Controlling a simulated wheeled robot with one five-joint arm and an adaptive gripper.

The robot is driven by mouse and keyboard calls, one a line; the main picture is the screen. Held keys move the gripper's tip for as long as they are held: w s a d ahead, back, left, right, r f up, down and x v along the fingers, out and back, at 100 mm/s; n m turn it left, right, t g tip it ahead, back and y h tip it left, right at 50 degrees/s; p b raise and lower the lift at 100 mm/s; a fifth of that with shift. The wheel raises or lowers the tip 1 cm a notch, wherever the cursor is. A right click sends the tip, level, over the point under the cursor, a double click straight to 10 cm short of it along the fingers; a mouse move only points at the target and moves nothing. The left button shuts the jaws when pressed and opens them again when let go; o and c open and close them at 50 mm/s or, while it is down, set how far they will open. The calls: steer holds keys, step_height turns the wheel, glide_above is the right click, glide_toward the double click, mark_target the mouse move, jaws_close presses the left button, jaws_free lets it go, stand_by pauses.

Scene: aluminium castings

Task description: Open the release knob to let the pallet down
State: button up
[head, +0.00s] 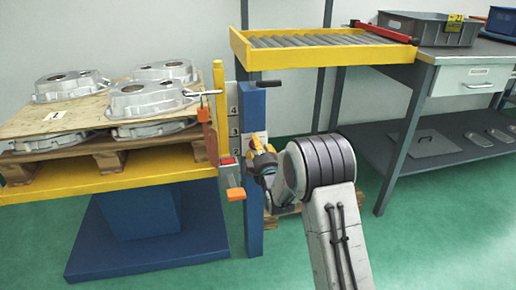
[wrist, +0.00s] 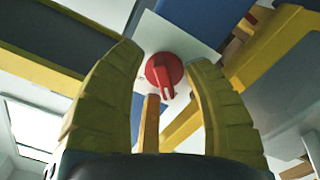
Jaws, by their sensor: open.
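The red release knob (wrist: 165,72) shows in the wrist view on a pale plate, with a raised grip bar pointing down and slightly right. My gripper (wrist: 166,58) is open, its two yellow ribbed fingers standing left and right of the knob. I cannot tell whether they touch it. In the head view my gripper (head: 259,157) is at the blue post (head: 254,112) and hides the knob. The wooden pallet (head: 103,151) lies on the yellow lift platform (head: 90,182) at left, carrying several aluminium castings (head: 146,99). The platform stands raised above its blue base (head: 150,240).
A numbered plate (head: 234,125) with orange parts stands between platform and post. A yellow roller conveyor (head: 315,52) is above right, beside a workbench (head: 470,55) with a grey crate (head: 426,28). Green floor is clear in front.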

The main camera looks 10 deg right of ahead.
jaws_close()
stand_by(0.3)
